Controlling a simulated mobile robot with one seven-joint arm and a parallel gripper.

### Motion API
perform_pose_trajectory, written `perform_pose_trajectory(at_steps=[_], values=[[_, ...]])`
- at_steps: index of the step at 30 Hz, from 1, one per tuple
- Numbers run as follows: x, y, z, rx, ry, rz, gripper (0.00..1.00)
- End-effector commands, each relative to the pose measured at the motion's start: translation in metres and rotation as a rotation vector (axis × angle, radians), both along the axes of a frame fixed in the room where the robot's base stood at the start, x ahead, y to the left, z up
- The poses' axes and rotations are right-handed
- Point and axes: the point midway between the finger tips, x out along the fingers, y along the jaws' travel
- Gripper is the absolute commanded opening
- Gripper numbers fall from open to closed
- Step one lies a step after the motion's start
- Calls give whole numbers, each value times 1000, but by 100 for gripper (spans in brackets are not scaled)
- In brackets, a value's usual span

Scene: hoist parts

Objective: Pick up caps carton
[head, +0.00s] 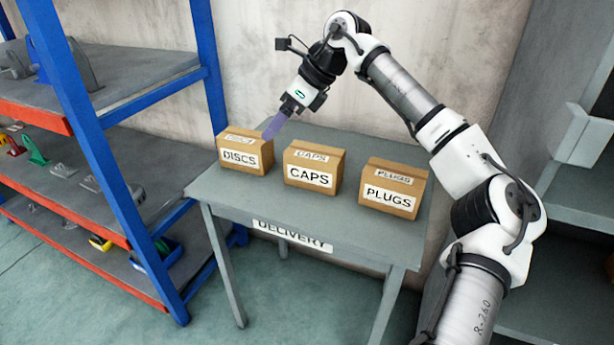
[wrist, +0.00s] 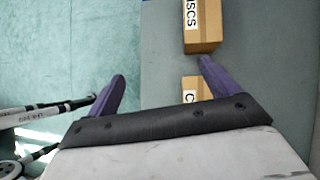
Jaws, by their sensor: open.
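The caps carton (head: 314,168) is a brown box with a white CAPS label. It stands upright between the two other cartons on the grey delivery table (head: 330,226). My gripper (head: 273,128) is open and empty, pointing down near the discs carton in the head view, to the left of the caps carton. There the caps carton (wrist: 190,83) is partly hidden by the right finger and the gripper body.
The discs carton (head: 245,152) stands left of the caps carton, and it also shows in the wrist view (wrist: 203,38). The plugs carton (head: 393,187) stands to the right. Gaps separate the cartons. A blue-framed shelf rack (head: 85,140) is at left, a grey cabinet (head: 575,205) at right.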

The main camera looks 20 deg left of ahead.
Motion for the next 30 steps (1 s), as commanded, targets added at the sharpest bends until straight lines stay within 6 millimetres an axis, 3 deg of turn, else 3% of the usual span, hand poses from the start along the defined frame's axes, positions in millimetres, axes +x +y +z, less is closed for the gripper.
perform_pose_trajectory(at_steps=[1, 3, 6, 8, 21, 30], values=[[20, -29, -3, -71, -35, -51, 87], [37, -60, -3, -147, -64, -96, 87], [50, -86, -2, -210, -83, -135, 87], [54, -94, -4, -229, -88, -146, 87], [55, -69, -71, -237, -88, -149, 87], [55, -61, -89, -235, -88, -149, 87]])
